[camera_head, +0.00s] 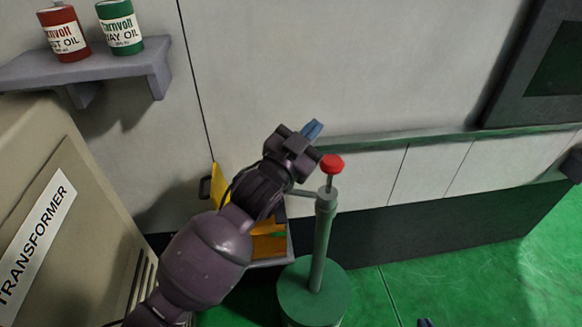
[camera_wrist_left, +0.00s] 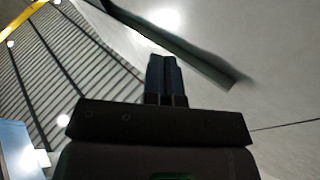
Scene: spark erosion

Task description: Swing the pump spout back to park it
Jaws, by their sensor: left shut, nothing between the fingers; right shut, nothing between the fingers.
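The green hand pump (camera_head: 322,240) stands on a round green base on the floor, with a red knob (camera_head: 332,163) on top. Its thin spout (camera_head: 303,193) comes off the top of the column to the left and runs behind my left arm, so its far end is hidden. My left gripper (camera_head: 313,129) is shut and empty, with blue fingers up and left of the red knob, apart from it. Its shut fingers also show in the left wrist view (camera_wrist_left: 167,78). Only the tips of my right gripper (camera_head: 424,322) show at the bottom edge, shut and empty.
A grey bin (camera_head: 291,248) with yellow and orange pieces sits behind my left arm, left of the pump. A transformer cabinet (camera_head: 95,185) fills the left. A shelf (camera_head: 120,68) with two oil cans is above it. Green floor (camera_head: 465,275) right of the pump is clear.

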